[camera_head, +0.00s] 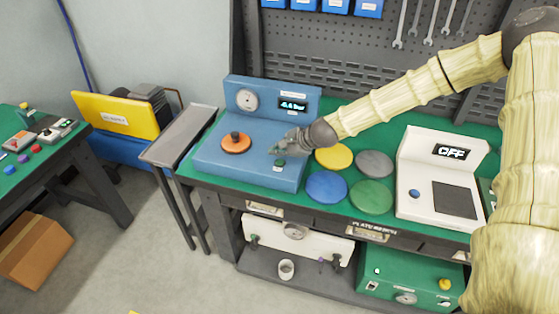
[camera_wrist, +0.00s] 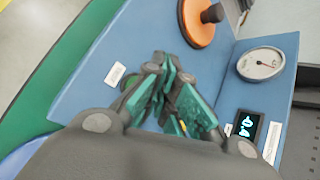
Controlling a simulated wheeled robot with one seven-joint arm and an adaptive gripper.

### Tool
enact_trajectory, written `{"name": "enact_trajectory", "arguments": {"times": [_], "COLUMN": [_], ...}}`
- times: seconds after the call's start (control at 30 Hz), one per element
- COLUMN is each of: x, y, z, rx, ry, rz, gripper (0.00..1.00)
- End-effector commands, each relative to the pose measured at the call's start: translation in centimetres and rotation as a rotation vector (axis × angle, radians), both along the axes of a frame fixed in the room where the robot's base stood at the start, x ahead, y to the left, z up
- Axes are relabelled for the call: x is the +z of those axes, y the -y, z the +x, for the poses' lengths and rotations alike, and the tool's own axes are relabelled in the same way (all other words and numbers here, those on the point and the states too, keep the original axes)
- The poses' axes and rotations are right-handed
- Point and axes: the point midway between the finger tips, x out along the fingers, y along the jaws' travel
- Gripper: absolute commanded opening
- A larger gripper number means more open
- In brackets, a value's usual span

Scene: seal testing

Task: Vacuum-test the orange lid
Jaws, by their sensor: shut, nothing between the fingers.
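The orange lid (camera_head: 236,146), with a dark knob on top, lies flat on the left part of the blue vacuum tester (camera_head: 225,172). It also shows at the top of the wrist view (camera_wrist: 192,28). The tester's upright back carries a round gauge (camera_head: 247,100) and a lit display (camera_head: 293,106), which seems to read about -0.4 bar. My gripper (camera_head: 279,148) is shut and empty over the right part of the tester, right of the lid. A green button (camera_head: 280,163) is just below its fingertips; I cannot tell whether they touch.
Yellow (camera_head: 334,157), grey (camera_head: 374,164), blue (camera_head: 326,187) and green (camera_head: 371,196) discs lie on the green bench top right of the tester. A white device (camera_head: 417,185) reading OFF stands further right. A grey side shelf (camera_head: 178,137) adjoins the bench's left end.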

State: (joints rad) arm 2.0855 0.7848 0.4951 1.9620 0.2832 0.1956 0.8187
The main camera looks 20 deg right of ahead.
Motion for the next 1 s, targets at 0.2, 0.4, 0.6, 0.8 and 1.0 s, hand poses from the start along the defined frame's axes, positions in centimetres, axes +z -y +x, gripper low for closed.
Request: {"name": "enact_trajectory", "arguments": {"times": [0.2,0.4,0.6,0.8,1.0], "x": [2.0,3.5,3.7,3.7,3.7], "y": [0.0,0.0,0.0,0.0,0.0], "z": [0.0,0.0,0.0,0.0,0.0], "rx": [0.0,0.0,0.001,0.0,0.0], "ry": [0.0,0.0,-0.001,0.0,0.0], "rz": [0.0,0.0,0.0,0.0,0.0], "gripper": [0.0,0.0,0.0,0.0,0.0]}}
